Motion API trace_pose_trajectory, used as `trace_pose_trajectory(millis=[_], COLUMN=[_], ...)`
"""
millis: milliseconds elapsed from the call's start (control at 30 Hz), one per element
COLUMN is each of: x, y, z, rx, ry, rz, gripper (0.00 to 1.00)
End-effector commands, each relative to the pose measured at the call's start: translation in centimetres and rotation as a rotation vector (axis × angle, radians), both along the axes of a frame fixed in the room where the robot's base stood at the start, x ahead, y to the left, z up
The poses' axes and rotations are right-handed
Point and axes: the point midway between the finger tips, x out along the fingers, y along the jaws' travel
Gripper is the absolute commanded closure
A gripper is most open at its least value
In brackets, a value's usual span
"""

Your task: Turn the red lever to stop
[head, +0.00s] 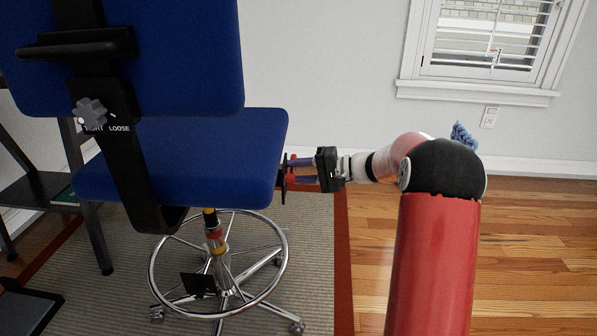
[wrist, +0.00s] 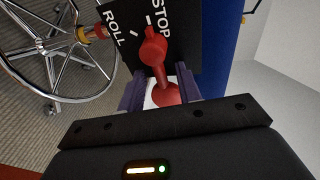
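The red lever (wrist: 157,67) is mounted on a black plate (wrist: 183,40) lettered ROLL on the left and STOP on the right. Its round hub is near the white tick marks, and its handle extends toward my gripper. I cannot tell exactly which mark it points to. My gripper (wrist: 160,88) is open, with one finger on each side of the handle. A gap shows on the left; the right finger is close to the handle, and contact is unclear. In the head view, my gripper (head: 300,171) is at the right side of the blue chair seat (head: 200,160), beside the plate (head: 283,178).
The chair's chrome foot ring and base (head: 220,265) stand on a grey rug (head: 315,240) with a red border. A knob marked LOOSE (head: 92,113) is on the chair back. A dark shelf stands at left. Wooden floor (head: 540,250) is open at right, below a window (head: 490,50).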

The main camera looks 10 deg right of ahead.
Motion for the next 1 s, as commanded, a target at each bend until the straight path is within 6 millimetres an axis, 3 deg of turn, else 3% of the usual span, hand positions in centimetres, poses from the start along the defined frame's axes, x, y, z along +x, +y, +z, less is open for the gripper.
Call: trace_pose_trajectory(millis=[267,700,1000], x=[-0.2,-3.0,-3.3], y=[-0.6,-6.4,-7.0], z=[0.1,1.4,1.5], rx=[0.000,-0.001,0.000], ry=[-0.002,-0.001,0.000], rz=[-0.002,-0.003,0.000], gripper=[0.66,0.66,0.66])
